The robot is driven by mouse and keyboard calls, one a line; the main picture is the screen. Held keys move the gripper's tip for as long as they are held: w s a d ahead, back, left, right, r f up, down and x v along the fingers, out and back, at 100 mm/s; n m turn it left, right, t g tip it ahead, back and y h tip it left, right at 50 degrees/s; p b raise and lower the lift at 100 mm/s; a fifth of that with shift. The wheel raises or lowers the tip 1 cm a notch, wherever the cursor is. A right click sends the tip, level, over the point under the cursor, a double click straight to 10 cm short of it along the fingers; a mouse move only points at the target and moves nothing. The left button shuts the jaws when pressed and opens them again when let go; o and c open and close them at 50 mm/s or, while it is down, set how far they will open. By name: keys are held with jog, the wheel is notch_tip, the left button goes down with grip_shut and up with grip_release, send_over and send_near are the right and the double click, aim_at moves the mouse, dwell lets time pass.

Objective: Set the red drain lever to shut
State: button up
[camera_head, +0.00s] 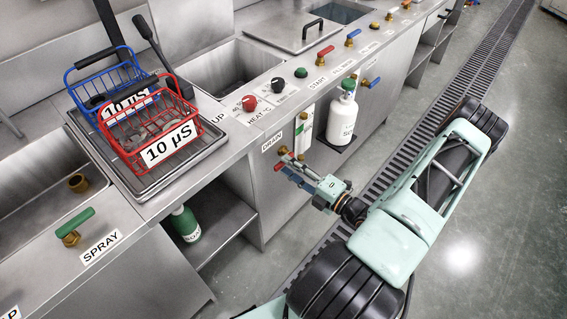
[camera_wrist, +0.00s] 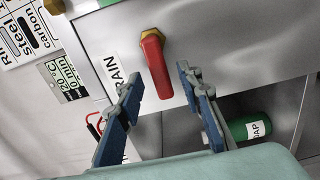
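The red drain lever (camera_wrist: 157,70) shows in the wrist view, fixed to a brass fitting (camera_wrist: 154,40) on the steel front panel. Its handle hangs from the fitting toward my gripper (camera_wrist: 160,73). The gripper is open, with one blue-padded finger on each side of the handle and visible gaps on both sides. The DRAIN label (camera_wrist: 117,70) is beside the lever, partly hidden by the left finger. In the head view my gripper (camera_head: 289,167) is at the front panel just below the DRAIN label (camera_head: 272,143); it largely hides the lever there.
A white bottle (camera_head: 342,117) stands on a small shelf right of the lever. A green bottle (camera_head: 185,222) is in the open bay to the left. Red and blue baskets sit on the drainboard (camera_head: 205,150) above. The floor grate (camera_head: 385,180) runs along the bench.

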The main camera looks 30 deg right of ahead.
jog(key=v, duration=0.9)
